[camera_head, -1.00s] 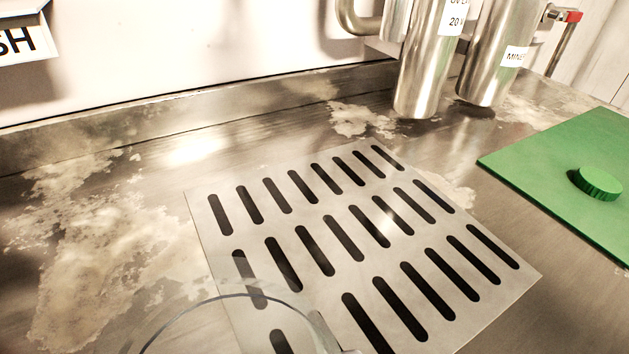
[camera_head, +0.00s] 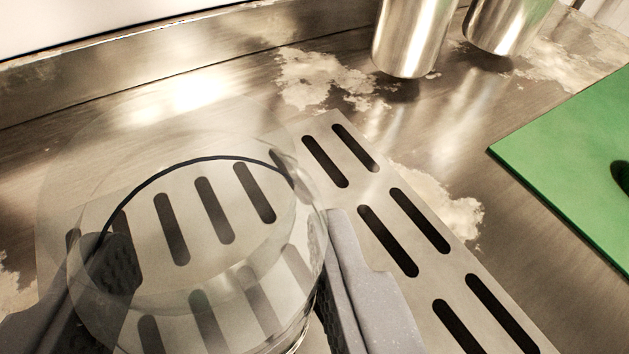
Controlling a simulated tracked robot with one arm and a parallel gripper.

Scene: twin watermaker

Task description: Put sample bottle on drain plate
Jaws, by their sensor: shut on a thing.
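The clear sample bottle (camera_head: 215,250) fills the lower left of the view, and the slots behind show through its wall. My gripper (camera_head: 225,285) is shut on it, with one grey finger at its left side and one at its right. The drain plate (camera_head: 395,285) is a pale metal sheet with rows of dark slots. The bottle is in front of or over the plate's left part. The bottle's base is out of view or hidden, so I cannot tell whether it touches the plate.
Two steel cylinders (camera_head: 412,35) stand behind the plate. The steel counter (camera_head: 225,90) has whitish stains, and a raised back edge (camera_head: 120,55) runs along the wall.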

